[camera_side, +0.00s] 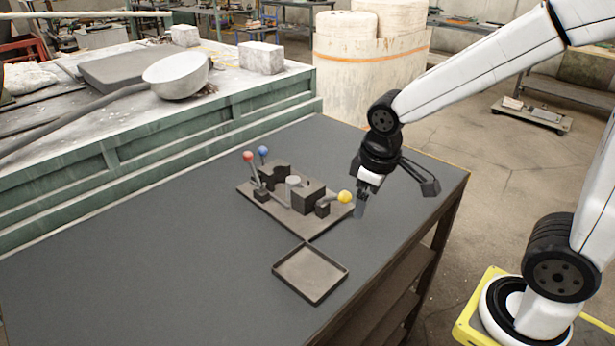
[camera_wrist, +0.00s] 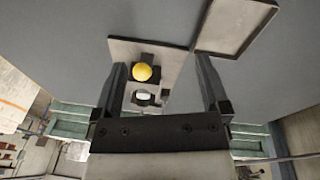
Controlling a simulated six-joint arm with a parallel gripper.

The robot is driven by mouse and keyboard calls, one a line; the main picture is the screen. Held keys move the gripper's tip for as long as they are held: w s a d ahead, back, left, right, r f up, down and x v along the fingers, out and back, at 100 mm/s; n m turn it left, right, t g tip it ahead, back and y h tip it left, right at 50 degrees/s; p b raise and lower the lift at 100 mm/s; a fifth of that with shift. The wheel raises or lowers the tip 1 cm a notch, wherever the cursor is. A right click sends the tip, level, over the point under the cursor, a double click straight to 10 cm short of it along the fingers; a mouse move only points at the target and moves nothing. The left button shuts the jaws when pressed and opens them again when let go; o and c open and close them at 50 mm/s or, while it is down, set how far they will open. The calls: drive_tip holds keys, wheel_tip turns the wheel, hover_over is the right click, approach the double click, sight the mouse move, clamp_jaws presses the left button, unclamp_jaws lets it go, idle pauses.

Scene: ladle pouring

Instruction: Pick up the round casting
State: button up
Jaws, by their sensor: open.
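A small pale grey round piece, which looks like the round casting (camera_side: 293,181), sits among dark blocks on a flat fixture plate (camera_side: 305,228). A pale round shape, probably the same casting (camera_wrist: 142,97), shows below the yellow knob in the wrist view, partly hidden by dark parts. My gripper (camera_side: 361,207) is beyond the plate's right end, beside the yellow knob (camera_side: 345,197) and apart from the casting. In the wrist view my gripper's two fingers (camera_wrist: 161,66) stand wide apart with nothing held. The casting's lower part is hidden.
An empty shallow tray (camera_side: 311,273) lies in front. The grey table (camera_side: 150,265) is clear to the left. A ladle (camera_side: 176,74) rests on the green bench behind.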

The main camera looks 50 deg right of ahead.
drive_tip(key=w+a+n+h, duration=0.2)
drive_tip(key=w+n+h, duration=0.4)
drive_tip(key=w+n, duration=0.4)
drive_tip(key=w+a+n+h, duration=0.3)
drive_tip(key=w+n+h, duration=0.2)
drive_tip(key=w+n, duration=0.5)
drive_tip(key=m, duration=0.3)
approach(292, 181)
drive_tip(key=shift+d+f+t, duration=0.3)
drive_tip(key=shift+d+f, duration=0.15)
drive_tip(key=shift+d, duration=0.35)
drive_tip(key=shift+x, duration=1.35)
drive_tip(key=shift+x, duration=2.05)
drive_tip(key=shift+d+f, duration=0.35)
drive_tip(key=shift+d, duration=0.2)
drive_tip(key=shift+f, duration=0.1)
drive_tip(key=shift+w, duration=0.1)
clamp_jaws()
